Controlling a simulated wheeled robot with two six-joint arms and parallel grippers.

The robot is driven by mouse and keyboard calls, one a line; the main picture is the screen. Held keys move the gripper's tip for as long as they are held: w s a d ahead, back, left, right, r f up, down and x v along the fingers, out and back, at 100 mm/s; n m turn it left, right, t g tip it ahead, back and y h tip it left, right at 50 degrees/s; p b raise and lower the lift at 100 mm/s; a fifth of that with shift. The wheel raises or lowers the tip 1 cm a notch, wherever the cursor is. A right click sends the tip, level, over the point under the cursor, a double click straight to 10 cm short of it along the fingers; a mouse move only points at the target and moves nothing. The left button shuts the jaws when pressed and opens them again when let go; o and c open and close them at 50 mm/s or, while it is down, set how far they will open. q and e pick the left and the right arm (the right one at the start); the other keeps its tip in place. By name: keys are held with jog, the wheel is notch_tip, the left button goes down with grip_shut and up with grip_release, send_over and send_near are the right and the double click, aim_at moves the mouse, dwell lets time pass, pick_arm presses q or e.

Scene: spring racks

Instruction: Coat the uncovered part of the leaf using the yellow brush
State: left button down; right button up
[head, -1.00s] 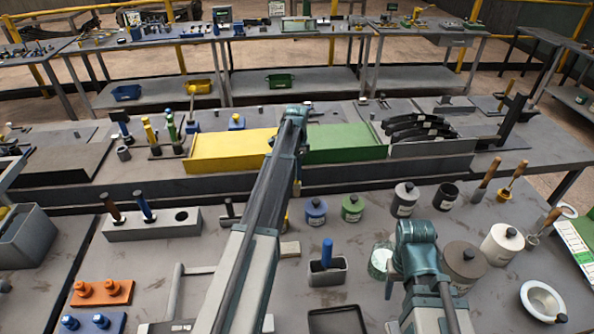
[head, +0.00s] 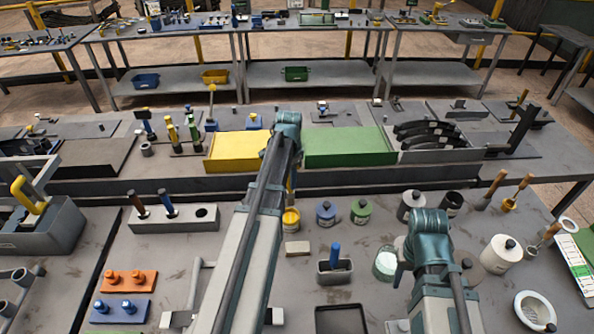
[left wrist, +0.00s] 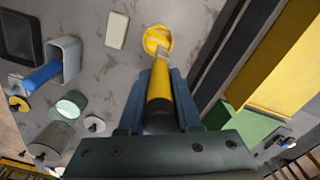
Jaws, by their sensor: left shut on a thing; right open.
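My left gripper (left wrist: 160,98) is shut on the yellow brush (left wrist: 160,78), whose pale tip overlaps the yellow paint pot (left wrist: 167,32). I cannot tell if the tip is in the paint or above it. In the head view the yellow pot (head: 291,218) stands just right of my left arm, which hides most of the gripper and brush. Dark curved leaves (head: 423,133) lie in a rack at the back right. I cannot make out any coating on them. My right arm reaches in at the lower right, but its gripper does not show.
Blue (head: 326,214) and green (head: 361,212) pots stand right of the yellow pot. A grey holder with a blue handle (head: 334,257) and a glass jar (head: 385,263) are nearer. Yellow (head: 237,153) and green (head: 348,146) boxes line the back.

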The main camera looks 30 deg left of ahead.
aim_at(289, 198)
pick_arm(q)
jog(key=shift+s+r, duration=0.35)
jog(key=shift+s, duration=0.1)
jog(key=shift+f, duration=0.15)
notch_tip(289, 198, down, 10)
jog(key=b, duration=0.9)
jog(key=shift+r+b, duration=0.2)
jog(key=shift+b, duration=0.15)
jog(key=shift+r, duration=0.1)
dwell(0.4)
jog(key=shift+r+p, duration=2.6)
jog(key=shift+p, duration=0.1)
jog(key=shift+r, duration=0.1)
